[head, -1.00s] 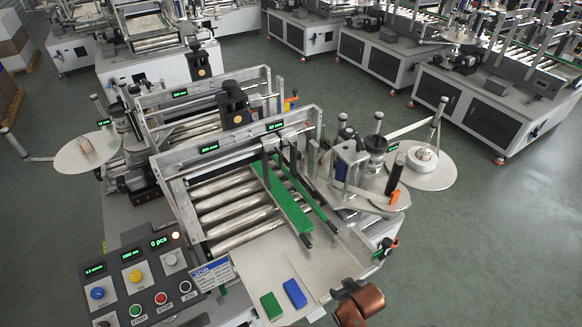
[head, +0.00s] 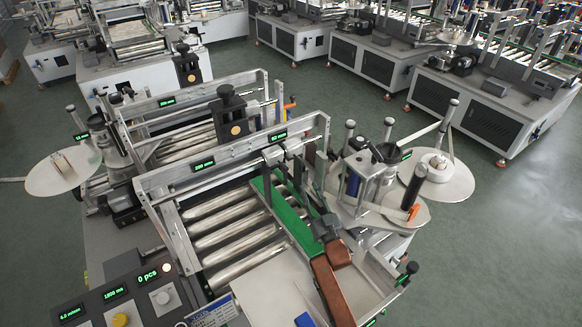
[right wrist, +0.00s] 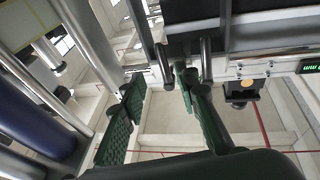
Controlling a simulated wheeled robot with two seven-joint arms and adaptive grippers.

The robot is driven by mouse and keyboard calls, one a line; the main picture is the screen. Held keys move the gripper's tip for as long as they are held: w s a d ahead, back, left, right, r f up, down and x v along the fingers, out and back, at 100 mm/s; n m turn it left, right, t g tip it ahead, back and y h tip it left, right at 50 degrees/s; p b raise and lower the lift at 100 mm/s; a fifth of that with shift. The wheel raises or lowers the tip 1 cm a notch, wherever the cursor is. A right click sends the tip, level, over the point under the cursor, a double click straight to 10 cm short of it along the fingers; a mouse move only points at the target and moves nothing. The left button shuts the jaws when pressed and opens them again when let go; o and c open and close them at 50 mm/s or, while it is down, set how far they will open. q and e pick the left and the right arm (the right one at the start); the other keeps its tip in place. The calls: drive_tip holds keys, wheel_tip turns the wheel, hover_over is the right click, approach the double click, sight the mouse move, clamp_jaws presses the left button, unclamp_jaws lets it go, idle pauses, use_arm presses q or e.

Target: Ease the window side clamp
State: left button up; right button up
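The near labeller has a metal crossbar (head: 225,162) over its rollers, with clamp blocks (head: 273,156) on it that carry the guides. I cannot tell for sure which clamp is the window side one. An orange-tipped lever (head: 412,213) stands on the label unit at right. My right gripper (head: 325,228) is over the green guide strip, below the clamp blocks, with its copper-coloured arm behind it. In the right wrist view its green-padded fingers (right wrist: 158,100) are apart with nothing seen between them. Dark rods show beyond the fingertips. My left gripper is not in view.
A label reel (head: 436,168) and upright posts stand right of my right gripper. Bare rollers (head: 225,222) lie to its left. A control panel (head: 125,300) is at lower left. A second labeller (head: 190,125) stands close behind. Open floor (head: 490,250) lies at right.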

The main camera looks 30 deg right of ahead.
sight(301, 170)
drive_tip(key=shift+t, duration=0.7)
drive_tip(key=x, duration=0.6)
drive_tip(key=r+p+x, duration=0.1)
drive_tip(key=x, duration=0.2)
drive_tip(key=shift+s+a, duration=0.2)
drive_tip(key=shift+a, duration=0.1)
drive_tip(key=shift+w+r, duration=0.1)
drive_tip(key=shift+w, duration=0.15)
drive_tip(key=shift+w+d, duration=0.1)
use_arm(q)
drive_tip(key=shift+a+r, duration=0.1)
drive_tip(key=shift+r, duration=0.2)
use_arm(e)
clamp_jaws()
